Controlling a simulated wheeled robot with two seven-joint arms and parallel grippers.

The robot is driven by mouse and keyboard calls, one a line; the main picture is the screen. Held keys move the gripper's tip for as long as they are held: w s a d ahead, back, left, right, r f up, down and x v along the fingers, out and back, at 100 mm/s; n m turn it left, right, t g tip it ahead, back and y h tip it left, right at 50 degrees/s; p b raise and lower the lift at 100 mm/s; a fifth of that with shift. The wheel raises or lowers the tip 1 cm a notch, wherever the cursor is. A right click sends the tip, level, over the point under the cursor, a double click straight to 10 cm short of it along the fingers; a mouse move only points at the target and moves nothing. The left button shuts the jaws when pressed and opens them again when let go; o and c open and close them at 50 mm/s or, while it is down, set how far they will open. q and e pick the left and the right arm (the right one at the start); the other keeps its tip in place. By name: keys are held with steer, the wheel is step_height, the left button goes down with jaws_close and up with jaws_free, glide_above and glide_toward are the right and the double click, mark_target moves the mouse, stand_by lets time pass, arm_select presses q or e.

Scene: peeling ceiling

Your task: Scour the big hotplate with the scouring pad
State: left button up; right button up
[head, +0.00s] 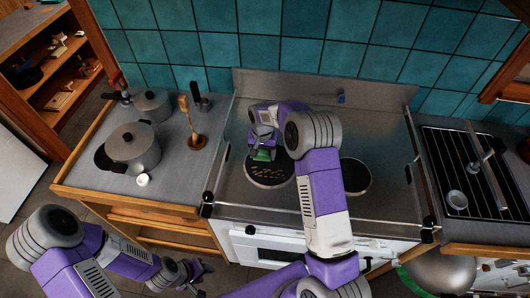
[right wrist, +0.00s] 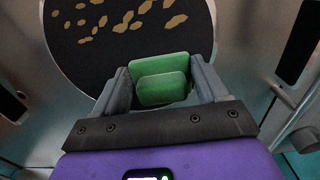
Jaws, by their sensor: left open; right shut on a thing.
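The big hotplate (head: 270,175) is a dark round plate on the left of the steel stove top, with tan flecks on it. It also fills the top of the right wrist view (right wrist: 95,42). My right gripper (head: 264,149) is shut on the green scouring pad (head: 263,156), which shows between both fingers in the right wrist view (right wrist: 160,68). The pad is over the far edge of the hotplate. I cannot tell whether it touches the plate. My left gripper (head: 197,273) is open and empty, low in front of the left counter.
A smaller dark hotplate (head: 356,177) lies to the right, partly behind my right arm. A lidded pot (head: 133,148), a smaller pot (head: 152,106) and a wooden utensil holder (head: 196,140) stand on the left counter. A rail edges the stove front.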

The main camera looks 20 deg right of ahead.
mark_target(270, 177)
steer(key=shift+s+a, duration=0.1)
steer(key=shift+s+a, duration=1.05)
steer(key=shift+a, duration=0.25)
steer(key=shift+s+a+b, duration=0.15)
steer(key=shift+s+b, duration=0.1)
steer(key=shift+s, duration=0.6)
steer(key=shift+s+a+b, duration=0.1)
steer(key=shift+s+b, duration=0.15)
steer(key=shift+s, duration=0.6)
steer(key=shift+s, duration=0.1)
steer(key=shift+s+d, duration=1.15)
steer(key=shift+s, duration=0.2)
